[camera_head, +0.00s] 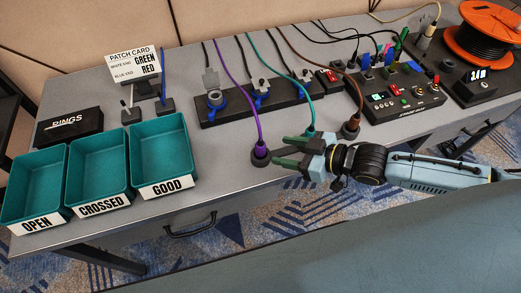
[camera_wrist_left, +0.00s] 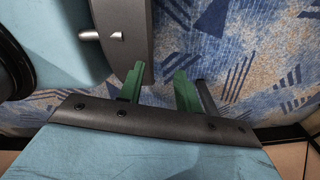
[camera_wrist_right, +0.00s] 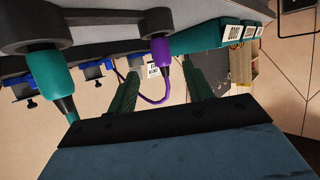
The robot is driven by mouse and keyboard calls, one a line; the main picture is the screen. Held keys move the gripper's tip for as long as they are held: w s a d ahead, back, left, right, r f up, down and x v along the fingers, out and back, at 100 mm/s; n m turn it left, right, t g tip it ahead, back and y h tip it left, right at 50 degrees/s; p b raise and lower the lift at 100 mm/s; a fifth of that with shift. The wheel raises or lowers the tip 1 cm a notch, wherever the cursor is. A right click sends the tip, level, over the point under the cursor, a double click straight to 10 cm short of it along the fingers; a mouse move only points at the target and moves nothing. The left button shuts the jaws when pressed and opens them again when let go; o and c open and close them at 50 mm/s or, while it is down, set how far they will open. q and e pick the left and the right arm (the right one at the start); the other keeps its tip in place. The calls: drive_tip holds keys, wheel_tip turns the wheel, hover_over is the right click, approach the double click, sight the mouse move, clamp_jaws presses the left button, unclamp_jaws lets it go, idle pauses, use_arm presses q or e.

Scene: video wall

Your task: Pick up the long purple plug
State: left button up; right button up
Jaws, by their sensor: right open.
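The purple plug (camera_head: 260,150) stands upright in a dark round holder near the table's front edge, its purple cable rising to the back. My right gripper (camera_head: 280,150) is open just right of it, fingertips pointing at it. In the right wrist view the purple plug (camera_wrist_right: 161,51) lines up with the gap between the fingers, just beyond the tips; it is not gripped. My left gripper shows only in the left wrist view (camera_wrist_left: 158,72), open and empty above the carpet.
A teal plug (camera_wrist_right: 50,85) and a brown-cabled plug (camera_head: 350,128) stand to the right, close to my right gripper. Teal bins (camera_head: 163,186) labelled OPEN, CROSSED and GOOD are at the left. A black socket strip (camera_head: 290,98) lies behind; a control box (camera_head: 405,103) stands right.

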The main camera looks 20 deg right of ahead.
sight(265, 149)
drive_tip(key=shift+w+a+f, duration=0.25)
drive_tip(key=shift+w+a, duration=0.1)
drive_tip(key=shift+a, duration=0.1)
drive_tip(key=shift+w+a+f, duration=0.15)
drive_tip(key=shift+w+a, duration=0.1)
drive_tip(key=shift+a, duration=0.05)
drive_tip(key=b+x, duration=0.1)
drive_tip(key=x, duration=0.3)
drive_tip(key=shift+a+f, duration=0.1)
drive_tip(key=shift+a, duration=0.1)
use_arm(q)
drive_tip(key=shift+w+a+f, duration=0.1)
drive_tip(key=shift+a+f, duration=0.5)
drive_tip(key=shift+a, duration=0.3)
